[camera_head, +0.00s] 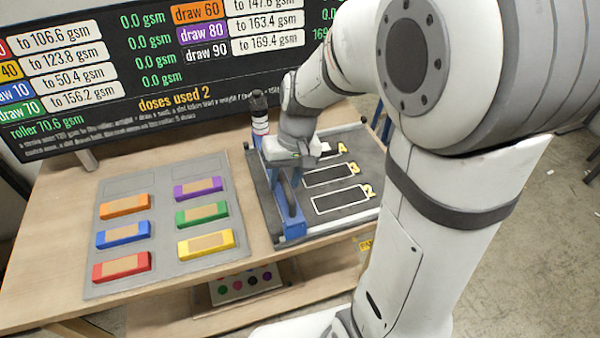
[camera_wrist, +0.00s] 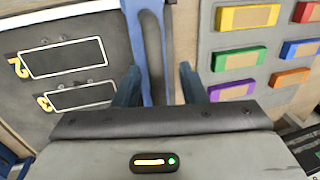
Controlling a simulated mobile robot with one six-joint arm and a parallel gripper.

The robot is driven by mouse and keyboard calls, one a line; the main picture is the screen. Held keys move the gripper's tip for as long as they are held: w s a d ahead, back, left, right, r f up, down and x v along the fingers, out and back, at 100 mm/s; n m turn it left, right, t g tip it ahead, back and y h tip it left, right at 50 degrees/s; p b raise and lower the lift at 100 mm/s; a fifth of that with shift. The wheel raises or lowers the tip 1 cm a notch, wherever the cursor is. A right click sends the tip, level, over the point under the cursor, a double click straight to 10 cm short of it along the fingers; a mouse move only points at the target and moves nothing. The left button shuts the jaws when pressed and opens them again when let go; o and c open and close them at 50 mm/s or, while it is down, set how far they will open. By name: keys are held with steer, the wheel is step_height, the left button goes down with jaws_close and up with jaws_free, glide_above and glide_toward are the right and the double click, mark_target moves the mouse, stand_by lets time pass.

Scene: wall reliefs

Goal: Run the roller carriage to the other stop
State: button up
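The roller carriage (camera_head: 291,212) is a blue frame with a dark bar, at the left side of a dark tray (camera_head: 340,222) in the head view. Its blue arm runs down the middle of the wrist view (camera_wrist: 150,45). My gripper (camera_head: 290,175) is over the carriage, partly hiding it. In the wrist view, my gripper's two fingers (camera_wrist: 160,78) stand on either side of the blue arm, with a visible gap, so it looks open around it. The tray has white-outlined slots numbered 2, 3 and 4, partly hidden by my arm. The stops cannot be made out.
A grey board (camera_head: 165,235) with several coloured blocks lies left of the tray. A dark upright cylinder (camera_head: 260,115) with red and white bands stands at the tray's back left. A large display (camera_head: 150,65) stands behind the wooden table (camera_head: 50,215).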

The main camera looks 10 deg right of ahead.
step_height(320, 180, up, 8)
steer(key=d, duration=0.1)
steer(key=shift+d+f, duration=0.15)
steer(key=shift+d, duration=0.05)
